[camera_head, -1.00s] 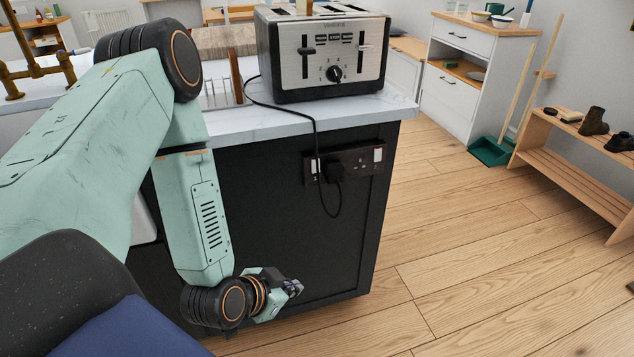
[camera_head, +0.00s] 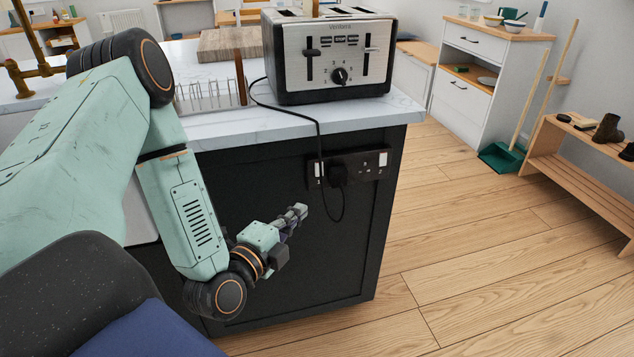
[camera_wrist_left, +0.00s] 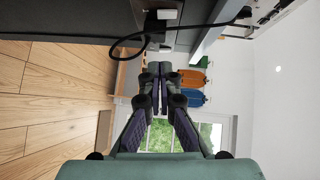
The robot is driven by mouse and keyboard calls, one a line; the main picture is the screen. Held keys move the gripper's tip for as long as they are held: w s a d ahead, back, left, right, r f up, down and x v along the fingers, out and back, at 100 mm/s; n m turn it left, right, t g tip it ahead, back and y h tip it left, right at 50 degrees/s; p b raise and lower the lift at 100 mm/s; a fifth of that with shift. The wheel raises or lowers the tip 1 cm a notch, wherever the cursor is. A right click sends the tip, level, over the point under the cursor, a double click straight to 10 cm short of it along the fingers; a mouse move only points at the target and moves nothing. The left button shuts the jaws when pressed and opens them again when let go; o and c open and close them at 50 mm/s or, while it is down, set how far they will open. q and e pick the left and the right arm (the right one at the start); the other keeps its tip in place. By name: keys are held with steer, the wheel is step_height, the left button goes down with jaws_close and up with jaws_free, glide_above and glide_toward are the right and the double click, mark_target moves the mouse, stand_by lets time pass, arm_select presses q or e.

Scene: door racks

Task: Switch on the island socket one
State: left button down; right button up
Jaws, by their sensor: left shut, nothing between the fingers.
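The double socket (camera_head: 350,168) is a dark plate on the end panel of the island. A black plug (camera_head: 337,176) sits in its left outlet, with a white rocker switch (camera_head: 317,170) to the left of it and another white switch (camera_head: 384,159) at the right end. The socket also shows at the top of the left wrist view (camera_wrist_left: 162,24), turned sideways. My left gripper (camera_head: 301,210) is shut and empty, below and left of the socket and apart from it. Its closed fingers also show in the left wrist view (camera_wrist_left: 160,70). My right gripper is out of view.
A toaster (camera_head: 330,55) stands on the island worktop (camera_head: 300,122). Its black cord (camera_head: 318,140) hangs over the edge to the plug and loops below the socket. A wire rack (camera_head: 208,98) and a wooden board (camera_head: 230,43) are on the worktop.

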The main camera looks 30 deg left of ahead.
arm_select(q)
steer(key=shift+s, duration=0.2)
steer(key=b, duration=0.5)
glide_toward(322, 174)
steer(key=w+d, duration=0.3)
steer(key=w, duration=0.1)
steer(key=w+a, duration=0.2)
steer(key=a, duration=0.1)
steer(key=shift+w+f, duration=0.1)
steer(key=shift+f, duration=0.2)
steer(key=shift+a+f, duration=0.1)
steer(key=shift+w+a, duration=0.1)
